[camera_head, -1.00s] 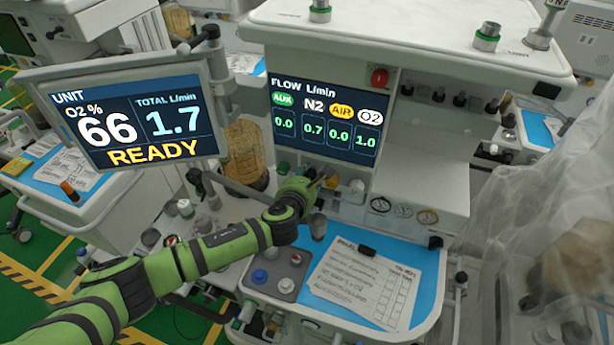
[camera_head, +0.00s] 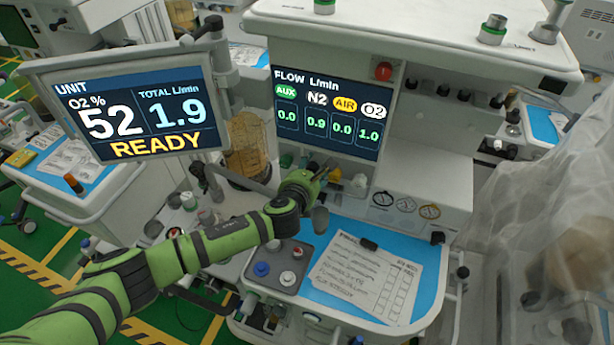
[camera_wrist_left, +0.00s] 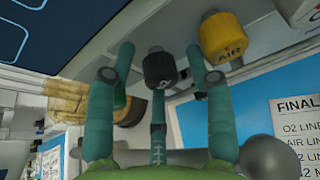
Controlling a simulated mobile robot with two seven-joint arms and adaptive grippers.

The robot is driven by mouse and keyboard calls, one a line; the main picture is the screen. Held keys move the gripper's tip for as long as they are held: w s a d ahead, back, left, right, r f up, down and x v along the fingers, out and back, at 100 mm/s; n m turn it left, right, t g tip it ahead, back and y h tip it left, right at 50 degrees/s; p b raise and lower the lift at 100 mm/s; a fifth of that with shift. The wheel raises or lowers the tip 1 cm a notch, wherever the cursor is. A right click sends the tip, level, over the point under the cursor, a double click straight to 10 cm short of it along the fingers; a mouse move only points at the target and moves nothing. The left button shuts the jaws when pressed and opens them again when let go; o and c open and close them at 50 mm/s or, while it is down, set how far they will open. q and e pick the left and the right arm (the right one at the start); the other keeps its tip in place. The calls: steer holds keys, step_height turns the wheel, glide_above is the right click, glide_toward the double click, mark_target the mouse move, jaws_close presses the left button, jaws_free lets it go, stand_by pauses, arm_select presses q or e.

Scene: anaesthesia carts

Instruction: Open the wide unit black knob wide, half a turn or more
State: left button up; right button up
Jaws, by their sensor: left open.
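The black knob (camera_wrist_left: 158,70) sits under the flow panel in the left wrist view, with a pale mark on its face. My left gripper (camera_head: 319,172) is at the knob row below the flow screen. In the wrist view its open fingers (camera_wrist_left: 159,52) stand on either side of the black knob, with gaps between. In the head view I cannot make out the black knob behind the gripper. The flow screen (camera_head: 328,115) reads N2 0.9, AIR 0.0, O2 1.0. The unit screen (camera_head: 140,118) reads O2 52 %, total 1.9, READY. My right gripper is not in view.
The yellow AIR knob (camera_wrist_left: 222,38) is close beside the right finger. A white knob (camera_head: 359,182) lies farther right, and a dark green knob (camera_wrist_left: 128,108) shows beside the left finger. A paper checklist (camera_head: 362,278) lies on the blue worktop below.

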arm_select(q)
steer(key=v, duration=1.2)
steer(key=shift+a, duration=0.1)
steer(key=shift+c, duration=0.4)
